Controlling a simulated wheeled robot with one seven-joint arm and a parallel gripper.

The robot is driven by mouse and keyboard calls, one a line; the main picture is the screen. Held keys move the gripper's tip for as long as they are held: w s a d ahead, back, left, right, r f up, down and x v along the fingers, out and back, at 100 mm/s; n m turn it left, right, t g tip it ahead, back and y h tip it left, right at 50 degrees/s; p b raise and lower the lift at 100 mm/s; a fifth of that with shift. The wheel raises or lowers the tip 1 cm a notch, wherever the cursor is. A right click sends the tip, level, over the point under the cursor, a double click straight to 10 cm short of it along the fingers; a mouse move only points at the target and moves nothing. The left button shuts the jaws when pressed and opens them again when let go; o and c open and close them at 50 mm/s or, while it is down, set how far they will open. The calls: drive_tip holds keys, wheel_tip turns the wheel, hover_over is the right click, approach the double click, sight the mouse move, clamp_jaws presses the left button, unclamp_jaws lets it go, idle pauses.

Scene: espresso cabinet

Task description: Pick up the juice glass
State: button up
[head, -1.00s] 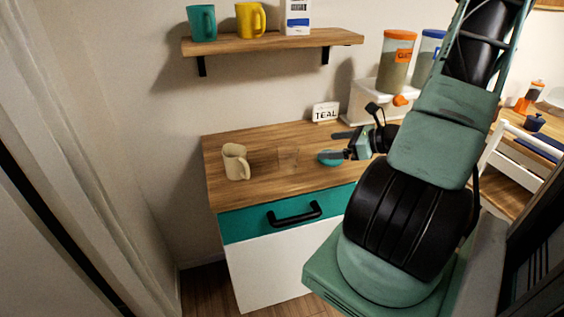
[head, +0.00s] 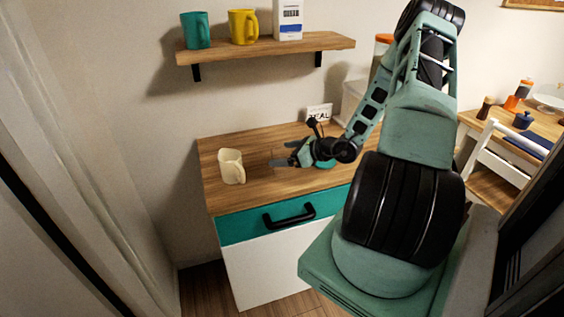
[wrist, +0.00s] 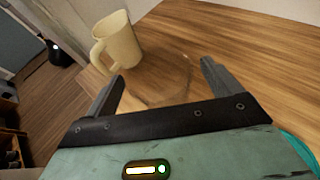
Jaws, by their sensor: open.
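The juice glass (wrist: 160,85) is clear and hard to see. In the wrist view it shows as a faint round outline on the wooden counter top, between and a little beyond my open fingers. My gripper (wrist: 161,72) is open and holds nothing. In the head view my gripper (head: 281,154) is low over the counter with its fingers pointing left, and the glass is only a faint outline around the fingertips. I cannot tell whether a finger touches it.
A cream mug (head: 231,167) stands just left of the glass, also in the wrist view (wrist: 117,40). A teal dish (head: 325,164) lies partly hidden under my gripper. A small sign (head: 319,113) stands behind. A shelf (head: 262,48) with mugs and a carton hangs above.

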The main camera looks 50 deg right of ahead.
drive_tip(key=shift+w+a+f, duration=0.1)
drive_tip(key=shift+w+f, duration=0.1)
drive_tip(key=shift+w, duration=0.4)
drive_tip(key=c, duration=1.2)
drive_tip(key=shift+r, duration=0.1)
